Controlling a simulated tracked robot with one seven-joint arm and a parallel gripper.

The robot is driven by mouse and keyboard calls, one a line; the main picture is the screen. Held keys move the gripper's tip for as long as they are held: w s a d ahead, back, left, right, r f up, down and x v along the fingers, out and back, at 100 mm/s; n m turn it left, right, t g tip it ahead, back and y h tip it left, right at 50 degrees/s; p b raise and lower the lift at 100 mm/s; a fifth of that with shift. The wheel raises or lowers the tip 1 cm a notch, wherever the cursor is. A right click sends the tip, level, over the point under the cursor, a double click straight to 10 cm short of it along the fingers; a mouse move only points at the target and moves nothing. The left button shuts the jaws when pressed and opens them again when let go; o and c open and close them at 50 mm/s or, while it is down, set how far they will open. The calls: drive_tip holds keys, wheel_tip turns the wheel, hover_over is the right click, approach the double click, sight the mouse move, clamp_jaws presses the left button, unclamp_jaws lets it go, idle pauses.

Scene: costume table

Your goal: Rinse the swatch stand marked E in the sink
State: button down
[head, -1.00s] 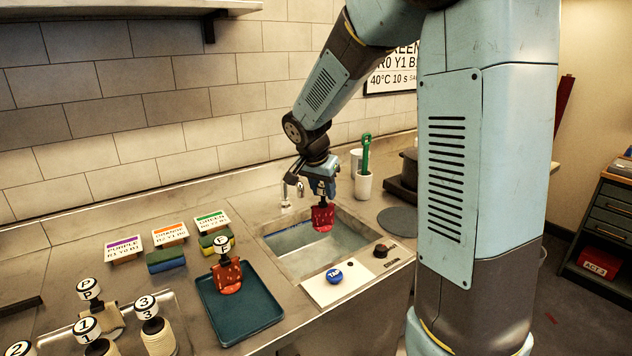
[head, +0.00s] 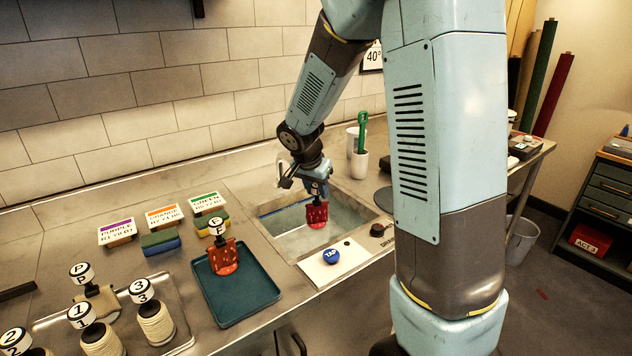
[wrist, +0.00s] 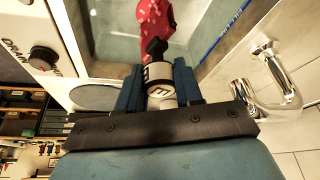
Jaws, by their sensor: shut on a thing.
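My gripper (head: 317,184) is over the sink (head: 345,205), shut on the white-topped knob of a swatch stand. Red cloth (head: 317,214) hangs from that stand, above the basin floor. In the wrist view the knob (wrist: 160,88) is between the blue fingers and carries a black letter that looks like E. The red cloth (wrist: 150,25) shows beyond it over the basin. The metal faucet (wrist: 275,80) is close on the right in the wrist view. A blue TAP button (head: 331,256) is on the white panel in front of the sink. I cannot tell whether water is running.
A stand marked F (head: 217,228) with orange-red cloth is on the teal tray (head: 250,298) left of the sink. Stands marked P (head: 82,273), 1 (head: 80,314) and 3 (head: 143,291) are at the front left. A dark DRAIN knob (head: 377,230) is right of the TAP button.

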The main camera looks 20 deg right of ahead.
sight(310, 217)
drive_tip(key=shift+f, duration=4.65)
drive_tip(key=shift+a, duration=0.1)
drive_tip(key=shift+s+a, duration=0.2)
drive_tip(key=shift+a, duration=0.3)
drive_tip(key=shift+s+a, duration=0.15)
drive_tip(key=shift+a, duration=0.35)
drive_tip(key=shift+w+d, duration=0.25)
drive_tip(key=shift+d, duration=0.45)
drive_tip(key=shift+w+d, duration=0.2)
drive_tip(key=shift+d, duration=0.55)
drive_tip(key=shift+w+d, duration=0.25)
drive_tip(key=shift+d, duration=0.45)
